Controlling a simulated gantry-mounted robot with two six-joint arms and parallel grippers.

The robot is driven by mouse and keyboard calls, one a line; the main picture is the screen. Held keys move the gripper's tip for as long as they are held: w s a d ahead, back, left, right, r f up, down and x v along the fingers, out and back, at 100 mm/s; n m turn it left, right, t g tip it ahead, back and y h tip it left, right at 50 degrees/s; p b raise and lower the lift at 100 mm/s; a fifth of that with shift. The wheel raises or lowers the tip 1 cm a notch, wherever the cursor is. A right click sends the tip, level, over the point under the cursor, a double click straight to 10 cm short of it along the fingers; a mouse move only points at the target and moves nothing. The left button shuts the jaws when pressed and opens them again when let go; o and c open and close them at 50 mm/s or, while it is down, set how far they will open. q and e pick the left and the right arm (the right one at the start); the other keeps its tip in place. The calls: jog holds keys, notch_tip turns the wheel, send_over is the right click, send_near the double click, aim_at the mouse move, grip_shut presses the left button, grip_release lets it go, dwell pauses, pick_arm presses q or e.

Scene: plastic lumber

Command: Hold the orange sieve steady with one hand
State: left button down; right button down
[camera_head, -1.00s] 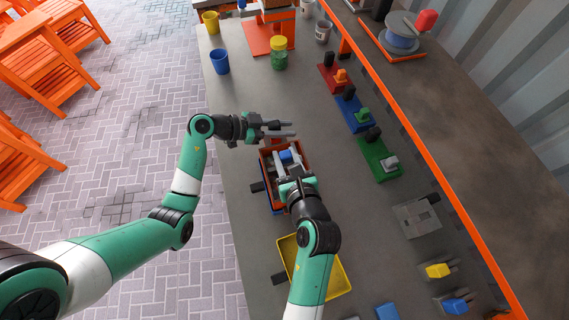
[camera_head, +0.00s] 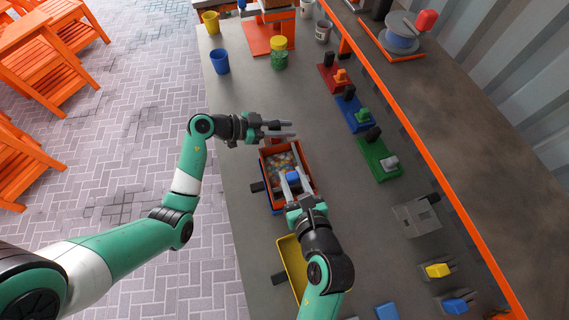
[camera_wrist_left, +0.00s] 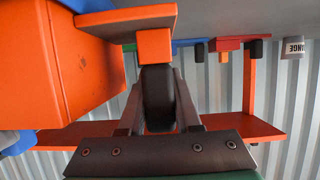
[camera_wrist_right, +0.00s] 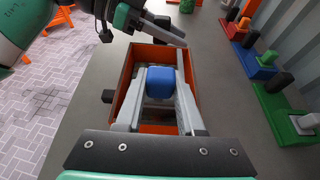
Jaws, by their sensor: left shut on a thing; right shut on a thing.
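The orange sieve (camera_head: 309,176) sits over a blue tray (camera_head: 270,195) in the head view, with small multicoloured bits (camera_head: 281,160) inside. My left gripper (camera_head: 286,130) is at the sieve's far end. In the left wrist view it is shut on a black handle (camera_wrist_left: 157,98) beside the orange sieve wall (camera_wrist_left: 60,62). My right gripper (camera_head: 293,183) is shut on a blue block (camera_wrist_right: 160,83) and holds it over the near part of the sieve. What lies beneath the blue block is hidden.
A yellow tray (camera_head: 287,252) lies just nearer than the sieve. Red, blue and green stations (camera_head: 381,160) line the right side of the bench. A blue cup (camera_head: 220,61) and a green jar with yellow lid (camera_head: 279,55) stand at the back. The bench left of the sieve is clear.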

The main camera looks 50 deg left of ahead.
jog(key=shift+d, duration=0.2)
jog(key=shift+a, duration=0.1)
jog(key=w+a, duration=0.2)
jog(key=a, duration=0.3)
jog(key=shift+w+a, duration=0.2)
jog(key=shift+a, duration=0.05)
dwell(0.6)
jog(key=shift+f, duration=0.1)
jog(key=shift+c, duration=2.2)
grip_release()
jog(key=shift+r, duration=0.2)
notch_tip(320, 180, up, 7)
